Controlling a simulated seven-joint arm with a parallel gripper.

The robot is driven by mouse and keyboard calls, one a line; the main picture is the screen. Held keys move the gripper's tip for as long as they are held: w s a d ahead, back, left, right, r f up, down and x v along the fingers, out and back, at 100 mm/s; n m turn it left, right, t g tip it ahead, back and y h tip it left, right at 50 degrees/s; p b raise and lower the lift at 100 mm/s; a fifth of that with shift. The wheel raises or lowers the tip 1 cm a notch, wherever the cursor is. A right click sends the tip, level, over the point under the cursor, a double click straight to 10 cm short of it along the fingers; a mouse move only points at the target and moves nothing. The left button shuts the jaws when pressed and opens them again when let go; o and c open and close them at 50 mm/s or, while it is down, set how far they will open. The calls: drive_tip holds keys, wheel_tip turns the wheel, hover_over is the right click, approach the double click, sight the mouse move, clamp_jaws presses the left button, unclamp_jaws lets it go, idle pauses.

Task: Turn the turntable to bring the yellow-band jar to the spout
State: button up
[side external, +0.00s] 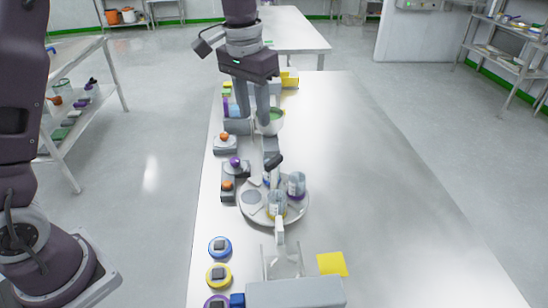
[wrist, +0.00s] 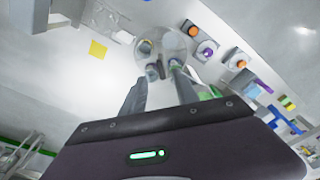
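The round turntable (side external: 246,208) stands on the steel table and carries several jars. A jar with what looks like a yellow band (side external: 277,206) is at its front, close to the pale spout (side external: 280,236) of the grey front unit. A purple-band jar (side external: 297,186) sits at the right; another jar behind is partly hidden by a black handle (side external: 274,161). My gripper (side external: 252,117) is open and empty, above the table behind the turntable, beside a pale pot. In the wrist view my gripper (wrist: 160,73) has its fingers apart, with the turntable (wrist: 172,42) beyond them; band colours are unclear there.
The pale pot (side external: 277,127) with green contents stands behind the turntable. Units with orange (side external: 225,137) and purple knobs line the left edge. Blue, yellow (side external: 218,275) and purple round pieces lie front left. A yellow square (side external: 332,264) lies front right. The table's right side is clear.

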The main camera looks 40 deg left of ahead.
drive_tip(key=g, duration=0.1)
hover_over(274, 159)
wheel_tip(274, 159, down, 8)
drive_tip(key=shift+s+d, duration=0.1)
wheel_tip(274, 159, down, 7)
clamp_jaws()
idle(1.0)
